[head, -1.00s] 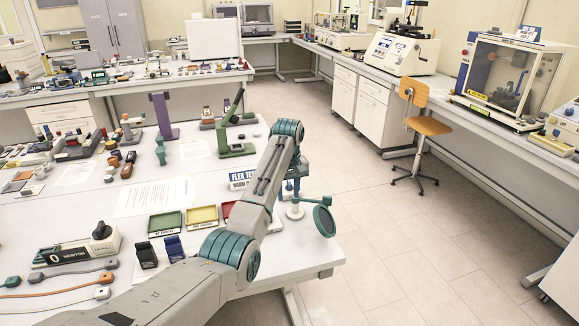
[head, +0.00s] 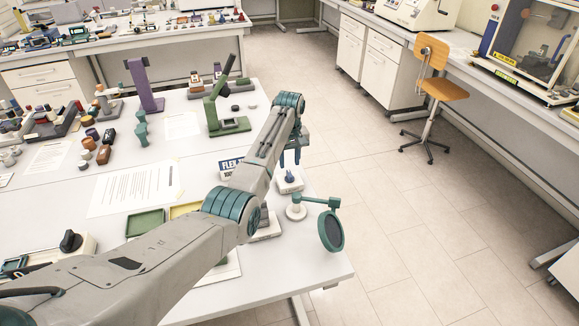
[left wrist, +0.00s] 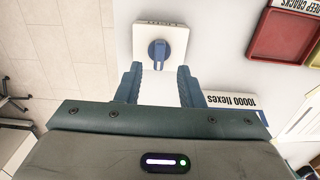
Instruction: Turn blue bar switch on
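The blue bar switch (head: 290,177) is a blue knob with a raised bar on a white square plate (head: 291,187). It sits near the right edge of the white table. In the left wrist view the switch (left wrist: 158,53) is just beyond the fingertips, its bar pointing up and down the picture. My left gripper (head: 291,157) is above the switch in the head view. In the left wrist view its two blue fingers (left wrist: 160,72) are apart with nothing between them, and the knob lies between their lines. My right gripper is not in view.
A green round magnifier on a stand (head: 330,230) stands at the table's right corner. A "FLEX TEST" sign (head: 230,165) and a green-armed device (head: 224,115) are nearby. A red tray (left wrist: 280,35) shows in the left wrist view.

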